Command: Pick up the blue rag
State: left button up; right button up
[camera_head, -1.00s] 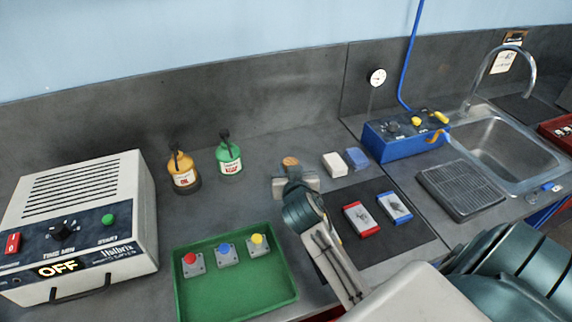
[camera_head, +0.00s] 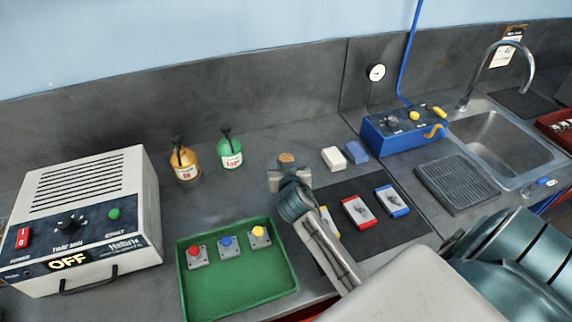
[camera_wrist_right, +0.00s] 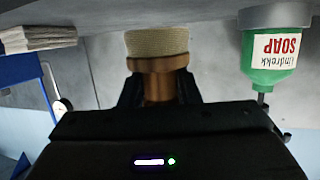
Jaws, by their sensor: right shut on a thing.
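The blue rag (camera_head: 356,152) lies folded flat on the bench, right beside a folded white rag (camera_head: 333,158). My right gripper (camera_head: 287,176) is left of both rags and apart from them. It is shut on a small brush-like thing with a copper-brown handle (camera_wrist_right: 158,85) and a beige end (camera_wrist_right: 157,43). Only its round brown top (camera_head: 287,158) shows in the head view. I cannot tell whether it touches the bench. My left gripper is not in view.
A green tray (camera_head: 225,294) with several coloured buttons, amber and green bottles (camera_head: 231,155), and a white OFF-display device (camera_head: 85,215) are to the left. A dark mat with framed plates (camera_head: 359,212), a blue control box (camera_head: 402,134) and a sink (camera_head: 505,150) are to the right.

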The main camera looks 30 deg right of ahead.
jog(key=shift+f+b, duration=0.35)
jog(key=shift+f, duration=0.15)
jog(key=o, duration=1)
jog(key=shift+r, duration=0.1)
